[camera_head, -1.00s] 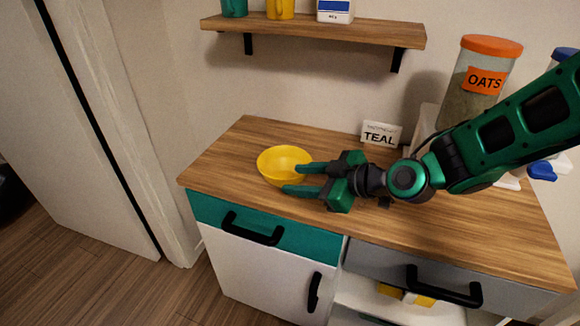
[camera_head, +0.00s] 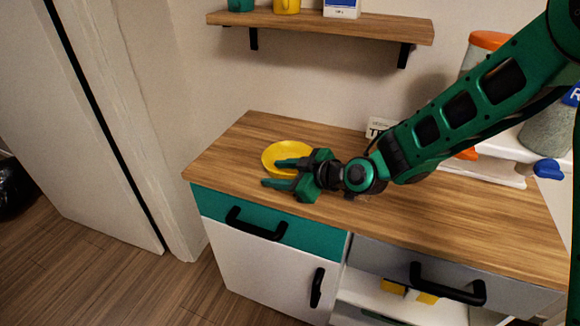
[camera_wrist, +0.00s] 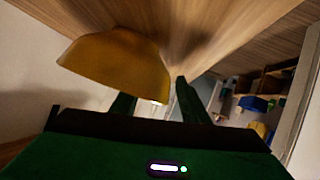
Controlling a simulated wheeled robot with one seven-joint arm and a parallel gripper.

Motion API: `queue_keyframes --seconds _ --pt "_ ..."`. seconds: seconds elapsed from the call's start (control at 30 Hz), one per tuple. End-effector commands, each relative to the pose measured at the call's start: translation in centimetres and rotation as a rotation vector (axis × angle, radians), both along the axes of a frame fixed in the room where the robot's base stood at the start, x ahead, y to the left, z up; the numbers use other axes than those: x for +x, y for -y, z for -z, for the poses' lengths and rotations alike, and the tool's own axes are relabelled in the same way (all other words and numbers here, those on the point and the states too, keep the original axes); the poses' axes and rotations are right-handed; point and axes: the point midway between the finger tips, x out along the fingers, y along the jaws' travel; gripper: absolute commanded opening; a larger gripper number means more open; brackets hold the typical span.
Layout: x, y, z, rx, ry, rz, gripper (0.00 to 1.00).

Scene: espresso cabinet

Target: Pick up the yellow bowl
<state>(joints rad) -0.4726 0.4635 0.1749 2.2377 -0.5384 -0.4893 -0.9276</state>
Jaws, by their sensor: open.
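The yellow bowl (camera_head: 282,154) stands upright on the left part of the wooden counter, partly hidden by my gripper in the head view. My gripper (camera_head: 277,173) is open, its fingers pointing left. One finger overlaps the bowl in the picture and the other shows in front of it, towards the counter's front edge. In the wrist view the bowl (camera_wrist: 117,62) is large and close, at the upper left. It covers part of one finger there, and the other finger stands clear to its right. I cannot tell whether a finger touches the bowl.
The wooden counter (camera_head: 430,222) has free room right of my gripper. A sign stands behind my arm, and jars (camera_head: 490,42) stand at the right. A wall shelf (camera_head: 330,27) with mugs hangs above. Drawers with black handles (camera_head: 256,229) face the front.

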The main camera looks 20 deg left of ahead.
Motion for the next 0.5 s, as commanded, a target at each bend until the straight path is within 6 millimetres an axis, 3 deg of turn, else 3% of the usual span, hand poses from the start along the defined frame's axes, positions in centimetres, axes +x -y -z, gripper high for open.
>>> queue_keyframes --seconds 0.13,0.3,0.5 --pt "0.00 0.02 -0.02 0.000 0.000 0.000 0.41" --pt "-0.01 0.03 -0.02 0.000 0.000 0.000 0.01" --pt "-0.05 0.02 -0.02 0.000 -0.001 -0.001 0.00"
